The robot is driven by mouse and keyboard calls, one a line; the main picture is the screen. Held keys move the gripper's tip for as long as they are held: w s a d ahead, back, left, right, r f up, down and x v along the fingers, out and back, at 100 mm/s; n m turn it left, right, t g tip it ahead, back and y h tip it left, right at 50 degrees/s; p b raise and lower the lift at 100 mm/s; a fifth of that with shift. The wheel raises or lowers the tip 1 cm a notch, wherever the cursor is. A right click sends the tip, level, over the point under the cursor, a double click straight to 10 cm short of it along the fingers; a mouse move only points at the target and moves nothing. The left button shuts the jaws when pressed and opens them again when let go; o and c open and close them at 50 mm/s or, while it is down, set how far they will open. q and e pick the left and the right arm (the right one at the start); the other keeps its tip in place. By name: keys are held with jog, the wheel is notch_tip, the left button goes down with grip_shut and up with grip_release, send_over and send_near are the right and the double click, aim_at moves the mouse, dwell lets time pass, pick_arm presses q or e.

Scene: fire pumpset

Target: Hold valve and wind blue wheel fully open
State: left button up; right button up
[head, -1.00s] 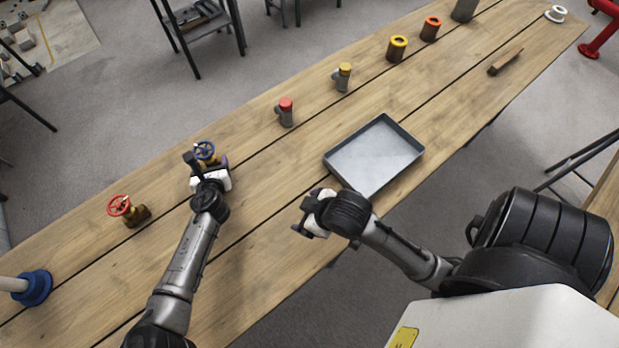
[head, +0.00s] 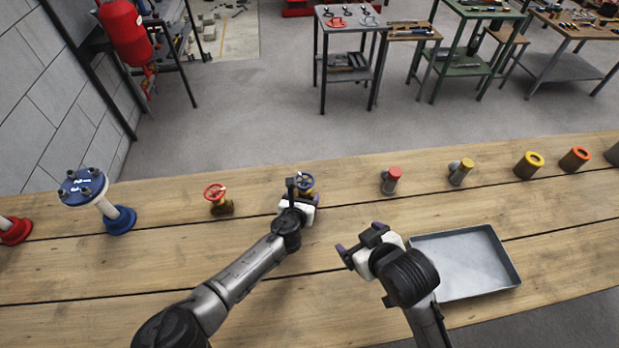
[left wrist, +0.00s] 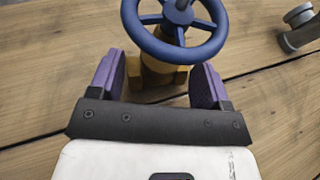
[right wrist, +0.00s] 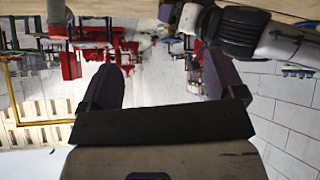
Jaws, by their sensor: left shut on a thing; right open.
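The valve with the blue wheel (head: 305,183) stands upright on the wooden bench. In the left wrist view its blue wheel (left wrist: 176,30) sits above a brass body (left wrist: 163,72). My left gripper (head: 299,197) is shut on the brass body, with its purple fingers (left wrist: 160,82) on both sides below the wheel. The gripper partly hides the valve in the head view. My right gripper (head: 358,240) is open and empty, in front of and to the right of the valve. The right wrist view shows nothing between its purple fingers (right wrist: 165,85).
A valve with a red wheel (head: 217,198) stands to the left, and a blue flanged pipe piece (head: 119,219) farther left. A red-capped fitting (head: 391,180) and a yellow-capped fitting (head: 461,171) stand to the right. A grey tray (head: 510,266) lies near the front edge.

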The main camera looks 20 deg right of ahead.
jog(key=w+d+r+m+t, duration=0.2)
jog(key=w+r, duration=1.8)
jog(key=m+g+y, duration=0.3)
jog(key=m+g, duration=0.6)
jog(key=m, duration=1.6)
send_over(305, 179)
jog(key=s+d, duration=0.3)
jog(key=d, duration=0.1)
notch_tip(305, 179, down, 14)
jog(key=f, duration=0.1)
jog(key=shift+m, duration=0.4)
jog(key=x, duration=1.1)
jog(key=shift+w+a+f, duration=0.1)
jog(key=shift+w+a, duration=0.1)
jog(key=shift+a, duration=0.1)
jog(key=c, duration=0.9)
